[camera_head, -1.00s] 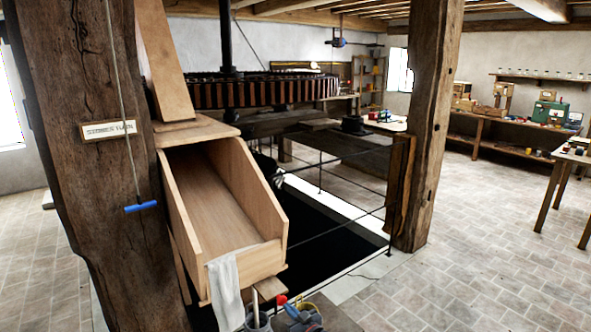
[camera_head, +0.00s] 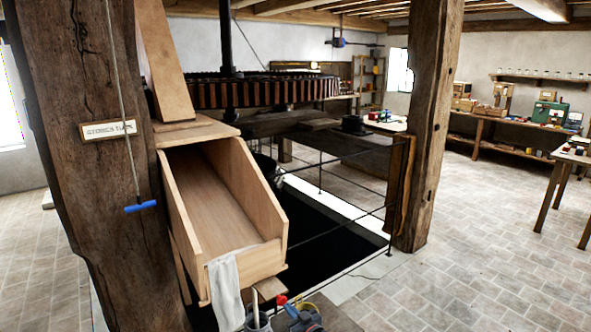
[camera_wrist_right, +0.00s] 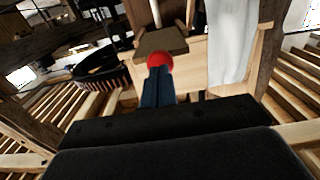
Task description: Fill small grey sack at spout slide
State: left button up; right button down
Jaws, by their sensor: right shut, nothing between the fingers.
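The wooden chute (camera_head: 215,205) slopes down toward me beside a thick post. A limp pale grey cloth (camera_head: 226,292) hangs over its front lip; I cannot tell whether it is the small sack. It also shows in the right wrist view (camera_wrist_right: 232,42). A small wooden board (camera_wrist_right: 162,41) sticks out at the chute's front edge. A red ball knob (camera_wrist_right: 159,62) is beside that board, also at the bottom of the head view (camera_head: 282,299). My right gripper (camera_wrist_right: 158,78) is shut, its blue fingertips at the knob, touching or almost touching. My left gripper is not seen.
A cord with a blue handle (camera_head: 140,206) hangs at the post (camera_head: 105,180). Thin rails (camera_head: 335,160) edge a dark floor opening. Brick floor (camera_head: 470,260) is free at right.

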aim_at(283, 303)
jog(key=shift+b+x, duration=0.9)
jog(key=shift+x, duration=0.9)
dwell(6.2)
